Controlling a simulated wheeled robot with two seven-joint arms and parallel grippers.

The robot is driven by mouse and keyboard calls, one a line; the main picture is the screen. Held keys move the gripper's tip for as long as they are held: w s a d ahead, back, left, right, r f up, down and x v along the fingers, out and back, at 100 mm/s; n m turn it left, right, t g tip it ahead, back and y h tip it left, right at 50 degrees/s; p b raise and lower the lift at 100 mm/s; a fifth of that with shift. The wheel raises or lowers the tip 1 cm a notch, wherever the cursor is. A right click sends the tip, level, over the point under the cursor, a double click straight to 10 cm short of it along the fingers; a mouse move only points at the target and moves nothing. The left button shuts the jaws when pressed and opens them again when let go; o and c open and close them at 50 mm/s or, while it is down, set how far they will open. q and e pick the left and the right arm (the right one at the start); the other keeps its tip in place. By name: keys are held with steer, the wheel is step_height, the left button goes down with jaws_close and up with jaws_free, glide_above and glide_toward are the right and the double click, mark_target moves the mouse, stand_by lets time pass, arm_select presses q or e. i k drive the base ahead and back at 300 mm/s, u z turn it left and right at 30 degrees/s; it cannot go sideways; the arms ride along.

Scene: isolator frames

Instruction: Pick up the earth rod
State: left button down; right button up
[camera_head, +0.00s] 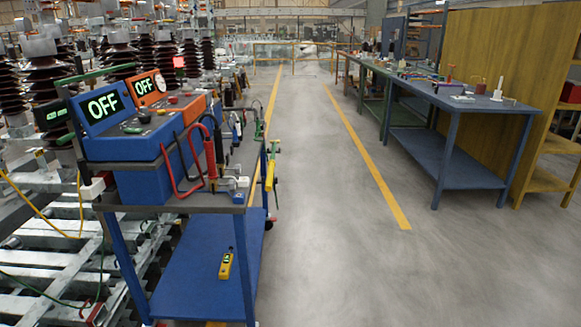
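A yellow rod-like tool (270,170) with a green part near its top hangs upright at the right side of a blue cart (205,270). It looks like the earth rod, but it is small and I cannot be sure. Green clamp-like parts (259,120) show just above it, near the cart's far right corner. Neither of my grippers is in view, and nothing is seen touching the rod.
A blue unit (135,145) and an orange unit (185,100), both displaying OFF, stand on the cart with red and black leads. A yellow handheld device (226,264) lies on its lower shelf. Insulator racks fill the left. The aisle (330,200) is clear; workbenches (450,130) stand right.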

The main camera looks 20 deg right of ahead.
mark_target(271, 163)
steer(key=z, duration=0.8)
steer(key=i, duration=1.45)
steer(key=u, duration=0.7)
